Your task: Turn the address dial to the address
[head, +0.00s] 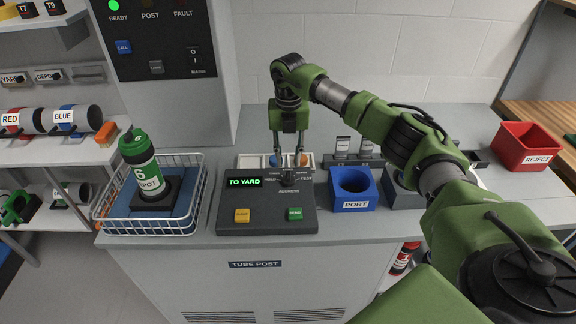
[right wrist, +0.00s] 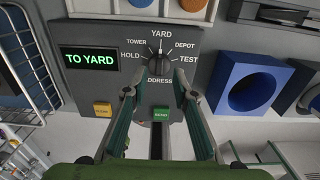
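The address dial (right wrist: 161,68) is a dark round knob on the grey console (head: 267,219). In the right wrist view its white mark points up at YARD, between TOWER and DEPOT, with HOLD and TEST at the sides. The console's display (head: 244,182) reads TO YARD in green. In the head view the right gripper (head: 289,130) hangs over the back of the console and the dial is small. My left gripper is not in view.
A yellow button (head: 242,215) and a green button (head: 295,214) are on the console front. A green carrier marked DEPOT (head: 148,174) stands in a white wire basket (head: 104,211) at left. A blue PORT block (head: 353,206) stands right, a red REJECT bin (head: 521,142) farther right.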

